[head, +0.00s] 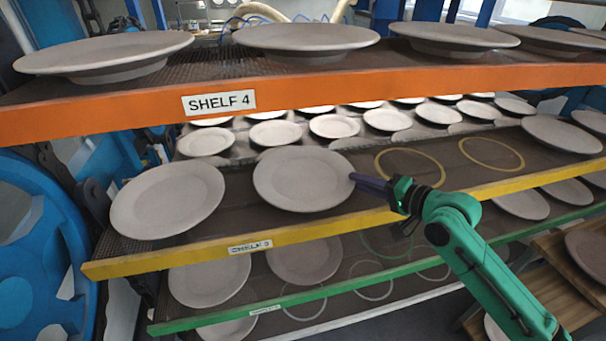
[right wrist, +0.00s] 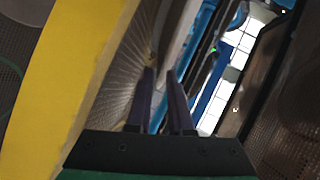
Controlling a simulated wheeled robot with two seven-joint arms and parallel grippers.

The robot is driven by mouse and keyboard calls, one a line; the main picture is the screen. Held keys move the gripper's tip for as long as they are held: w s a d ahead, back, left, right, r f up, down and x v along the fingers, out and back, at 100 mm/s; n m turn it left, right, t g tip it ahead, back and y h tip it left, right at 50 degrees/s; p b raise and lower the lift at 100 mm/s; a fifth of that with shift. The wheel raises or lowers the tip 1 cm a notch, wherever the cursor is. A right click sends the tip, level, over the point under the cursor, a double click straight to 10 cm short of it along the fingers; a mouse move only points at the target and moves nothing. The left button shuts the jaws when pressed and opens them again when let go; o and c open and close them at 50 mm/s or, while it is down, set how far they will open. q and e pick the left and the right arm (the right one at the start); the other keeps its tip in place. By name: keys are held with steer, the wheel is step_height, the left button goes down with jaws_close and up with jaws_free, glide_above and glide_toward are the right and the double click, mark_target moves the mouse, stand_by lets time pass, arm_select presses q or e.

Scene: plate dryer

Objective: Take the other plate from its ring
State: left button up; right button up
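Two pale grey plates lie at the front of the yellow-edged shelf 3 in the head view: a left plate (head: 168,200) and a plate to its right (head: 303,179). My right gripper (head: 354,179) reaches in from the right, its dark fingertips at the right rim of the right-hand plate. In the right wrist view its two fingers (right wrist: 160,76) stand apart with a visible gap. I cannot tell whether the rim lies between them. Two empty yellow rings, one nearer (head: 441,183) and one farther right (head: 522,160), show on the shelf. My left gripper is out of view.
Orange-edged shelf 4 (head: 330,101) with several plates hangs above. The yellow edge of shelf 3 (head: 205,254) also runs along the left of the right wrist view (right wrist: 62,80). Green-edged shelf (head: 330,283) below holds plates and empty rings. A blue wheel-like part (head: 30,250) stands at left.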

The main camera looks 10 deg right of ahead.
steer(key=p+x, duration=0.2)
steer(key=x, duration=0.2)
steer(key=shift+w+d+r, duration=0.1)
steer(key=shift+d+r, duration=0.1)
steer(key=shift+w+a+f, duration=0.1)
steer(key=shift+w+f, duration=0.1)
steer(key=shift+f, duration=0.1)
jaws_close()
stand_by(0.8)
steer(key=shift+r, duration=0.2)
